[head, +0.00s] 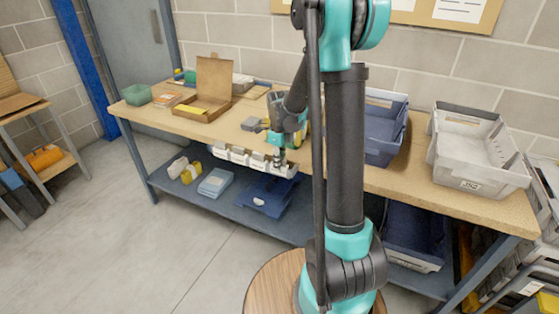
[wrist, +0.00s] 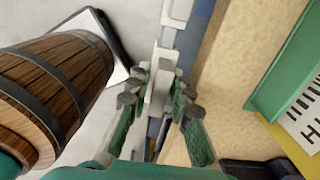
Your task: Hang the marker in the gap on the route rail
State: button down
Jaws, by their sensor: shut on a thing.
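My gripper (head: 278,155) is low at the front edge of the workbench, right beside the route rail. In the wrist view my gripper (wrist: 157,98) has its fingers closed on both sides of a pale marker (wrist: 157,93). The route rail runs along the bench's front edge, with a row of white markers (head: 238,157) hanging on it. Pale rail pieces (wrist: 178,12) also show at the top of the wrist view. The gap is hard to make out. My gripper hides part of the rail, and I cannot tell whether the held marker touches it.
The workbench (head: 420,190) carries an open cardboard box (head: 207,88), a green bin (head: 137,94), a blue-grey crate (head: 385,130) and a grey crate (head: 475,150). The lower shelf holds a blue tray (head: 262,196) and yellow-capped bottles (head: 185,171).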

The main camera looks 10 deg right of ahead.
jog(key=shift+f, duration=0.15)
jog(key=c, duration=1.3)
grip_release()
notch_tip(320, 180, up, 11)
jog(key=shift+r, duration=0.1)
jog(key=shift+s+r, duration=0.1)
jog(key=shift+r, duration=0.25)
jog(key=shift+s+d+f+n+t, duration=0.7)
jog(key=shift+s+f+n, duration=1)
jog(key=shift+s+n, duration=2.25)
jog(key=shift+s+d+f+n+t, duration=0.7)
jog(key=shift+s+f+n, duration=0.95)
jog(key=shift+s+n, duration=2.25)
jog(key=shift+s+d+f+n+t, duration=0.7)
jog(key=shift+s+f+n, duration=1)
jog(key=shift+s+n, duration=2.2)
